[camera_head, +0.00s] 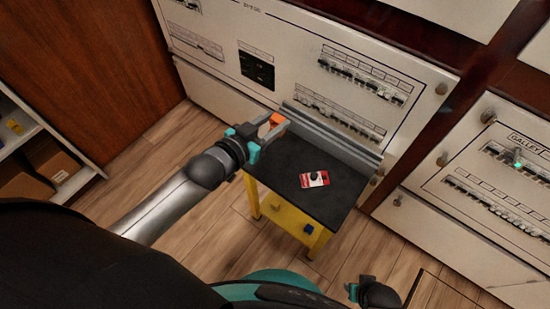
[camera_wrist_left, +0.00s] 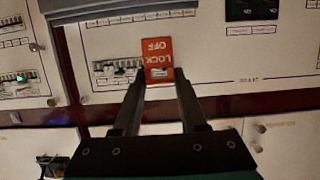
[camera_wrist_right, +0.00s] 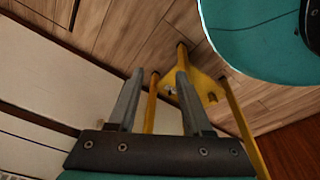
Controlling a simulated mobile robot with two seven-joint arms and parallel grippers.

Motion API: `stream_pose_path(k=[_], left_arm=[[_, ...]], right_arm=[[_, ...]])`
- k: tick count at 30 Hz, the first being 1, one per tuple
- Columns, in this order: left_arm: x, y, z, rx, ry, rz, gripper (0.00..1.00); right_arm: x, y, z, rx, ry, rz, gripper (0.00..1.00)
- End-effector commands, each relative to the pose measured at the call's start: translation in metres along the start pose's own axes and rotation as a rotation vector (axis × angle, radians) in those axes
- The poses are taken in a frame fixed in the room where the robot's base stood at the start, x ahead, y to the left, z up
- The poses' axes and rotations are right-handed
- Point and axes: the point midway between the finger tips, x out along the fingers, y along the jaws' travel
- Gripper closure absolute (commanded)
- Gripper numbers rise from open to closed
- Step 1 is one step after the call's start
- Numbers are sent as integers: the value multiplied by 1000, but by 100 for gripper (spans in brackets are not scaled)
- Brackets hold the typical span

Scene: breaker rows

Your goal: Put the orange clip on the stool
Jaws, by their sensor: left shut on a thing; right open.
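The orange clip (camera_head: 277,119) is between the fingertips of my left gripper (camera_head: 270,128), which is shut on it. In the left wrist view the clip (camera_wrist_left: 157,60) shows a "LOCK OFF" label, upside down, at the ends of the fingers (camera_wrist_left: 160,90). The stool has a dark top (camera_head: 290,180) and yellow legs (camera_head: 268,205). The clip is held near the stool's back left corner in the head view; its height above the top is hard to tell. My right gripper (camera_wrist_right: 155,100) is open and empty, with the yellow stool legs (camera_wrist_right: 152,105) beyond it.
A red and white tag with a black part (camera_head: 314,179) lies on the stool top. White breaker panels (camera_head: 300,60) stand close behind. A shelf with boxes (camera_head: 30,165) is at the left. The stool's front left top is clear.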

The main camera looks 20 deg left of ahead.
Motion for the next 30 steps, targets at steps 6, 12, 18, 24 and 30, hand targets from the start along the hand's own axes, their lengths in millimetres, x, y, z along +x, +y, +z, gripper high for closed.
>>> stream_pose_path(k=[6,12,18,24,30], left_arm=[[8,0,24,0,0,0,100],[14,0,44,1,0,0,100],[20,0,65,1,0,0,100],[27,0,88,0,0,0,100],[32,0,103,1,1,0,100]], right_arm=[[-15,-8,-17,5,6,-11,50],[-33,-12,-33,9,16,-17,50],[-53,-12,-51,11,45,-18,50],[-76,-10,-69,14,86,-16,50],[-95,-9,-79,16,114,-14,50]])
